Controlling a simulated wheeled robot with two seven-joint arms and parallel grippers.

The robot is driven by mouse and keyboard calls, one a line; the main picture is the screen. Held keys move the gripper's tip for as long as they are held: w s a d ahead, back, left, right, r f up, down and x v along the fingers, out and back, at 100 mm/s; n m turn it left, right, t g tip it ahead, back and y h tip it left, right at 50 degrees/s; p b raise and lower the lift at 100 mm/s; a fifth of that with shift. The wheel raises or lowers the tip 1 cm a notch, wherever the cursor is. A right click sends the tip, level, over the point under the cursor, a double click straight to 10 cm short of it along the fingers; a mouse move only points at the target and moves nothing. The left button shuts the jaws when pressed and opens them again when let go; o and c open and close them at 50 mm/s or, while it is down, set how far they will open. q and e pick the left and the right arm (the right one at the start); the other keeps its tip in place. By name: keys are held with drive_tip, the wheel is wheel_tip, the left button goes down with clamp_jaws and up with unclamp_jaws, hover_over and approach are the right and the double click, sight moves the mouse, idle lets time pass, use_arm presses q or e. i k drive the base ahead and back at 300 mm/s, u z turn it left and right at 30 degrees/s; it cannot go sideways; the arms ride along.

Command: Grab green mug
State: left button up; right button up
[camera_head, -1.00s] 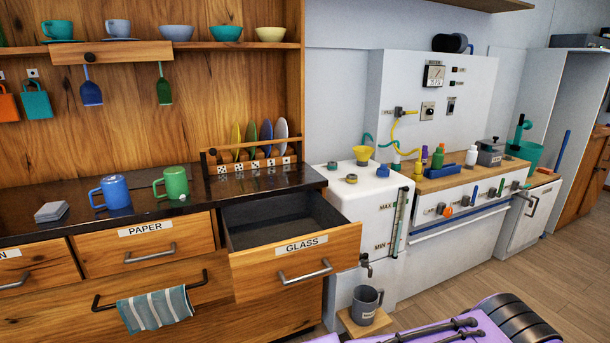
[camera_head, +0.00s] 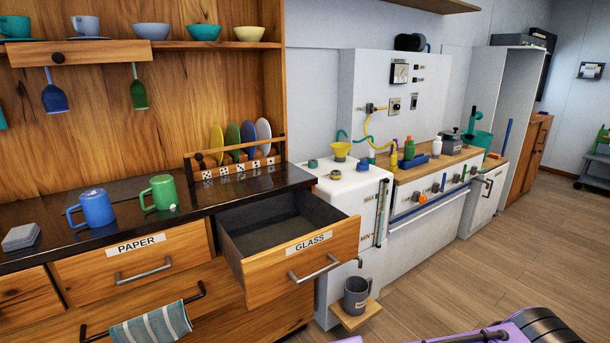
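The green mug (camera_head: 164,192) stands upright on the dark countertop (camera_head: 243,187), its handle toward the left. A small pale object lies at its lower right side. A blue mug (camera_head: 96,207) stands just left of it, also with its handle to the left. Neither gripper shows in the head view. Only purple and black parts of my own body show at the bottom right edge, well away from the mugs.
The drawer labelled GLASS (camera_head: 308,243) is pulled out, empty where visible, right of the mugs. A plate rack (camera_head: 236,169) stands behind. A grey mug (camera_head: 357,295) sits on a low shelf. A striped towel (camera_head: 152,326) hangs in front. Wooden floor (camera_head: 530,230) is open at right.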

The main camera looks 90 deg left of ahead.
sight(163, 189)
drive_tip(key=k, duration=2.25)
drive_tip(key=u, duration=1.35)
